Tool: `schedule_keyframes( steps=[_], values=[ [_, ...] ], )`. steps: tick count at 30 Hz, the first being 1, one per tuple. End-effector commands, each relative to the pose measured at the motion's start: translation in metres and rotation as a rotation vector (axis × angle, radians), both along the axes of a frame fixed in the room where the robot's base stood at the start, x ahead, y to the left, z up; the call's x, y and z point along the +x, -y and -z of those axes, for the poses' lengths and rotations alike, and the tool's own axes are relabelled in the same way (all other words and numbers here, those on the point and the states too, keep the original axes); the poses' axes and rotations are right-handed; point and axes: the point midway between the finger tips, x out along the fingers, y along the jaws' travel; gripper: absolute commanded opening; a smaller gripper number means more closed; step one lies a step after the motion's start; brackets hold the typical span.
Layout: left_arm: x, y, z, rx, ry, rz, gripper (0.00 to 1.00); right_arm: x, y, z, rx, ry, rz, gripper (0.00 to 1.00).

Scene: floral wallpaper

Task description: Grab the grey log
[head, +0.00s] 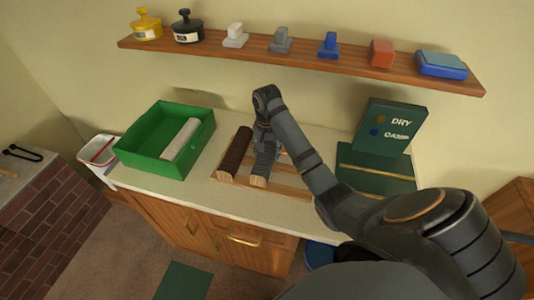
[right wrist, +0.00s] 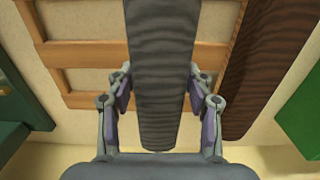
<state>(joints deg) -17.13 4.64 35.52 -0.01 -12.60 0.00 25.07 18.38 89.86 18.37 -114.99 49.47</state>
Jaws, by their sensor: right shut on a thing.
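The grey log (head: 261,172) lies on a wooden slatted rack (head: 291,189) on the counter, with its pale cut end facing the front. My right gripper (head: 265,143) reaches down over it from above. In the right wrist view the grey log (right wrist: 160,60) runs between the two fingers of my right gripper (right wrist: 160,97), which are shut on it. The log still appears to be at the rack; I cannot tell whether it is lifted. A dark brown log (head: 236,152) lies beside it on the left. My left gripper is not in view.
A green box (head: 143,157) holding a whitish log (head: 182,139) stands left on the counter. A dark green DRY/DAMP box (head: 386,128) stands right. A shelf (head: 300,64) with several small items runs above. A white bin (head: 97,152) stands at the far left.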

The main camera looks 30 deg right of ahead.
Motion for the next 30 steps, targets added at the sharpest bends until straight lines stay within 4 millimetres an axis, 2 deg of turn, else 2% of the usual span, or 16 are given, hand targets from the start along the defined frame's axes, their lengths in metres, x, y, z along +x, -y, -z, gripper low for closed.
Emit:
schedule_keyframes(
  steps=[1, 9, 11, 15, 21, 30],
  values=[
    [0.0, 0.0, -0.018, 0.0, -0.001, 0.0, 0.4, 0.001, 0.0, -0.02, 0.0, 0.003, 0.0, 0.04],
    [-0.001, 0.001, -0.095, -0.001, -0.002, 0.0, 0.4, -0.023, -0.033, -0.076, 0.003, 0.001, -0.002, 0.04],
    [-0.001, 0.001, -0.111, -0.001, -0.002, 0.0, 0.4, -0.029, -0.042, -0.088, 0.003, 0.001, -0.002, 0.04],
    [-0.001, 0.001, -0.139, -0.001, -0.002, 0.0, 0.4, -0.052, -0.075, -0.101, 0.007, -0.001, -0.002, 0.04],
    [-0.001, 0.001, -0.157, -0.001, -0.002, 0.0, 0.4, -0.073, -0.104, -0.11, 0.005, 0.001, -0.001, 0.04],
    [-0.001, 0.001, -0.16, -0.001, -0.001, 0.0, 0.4, -0.081, -0.115, -0.113, 0.0, 0.001, 0.0, 0.04]
  ],
)
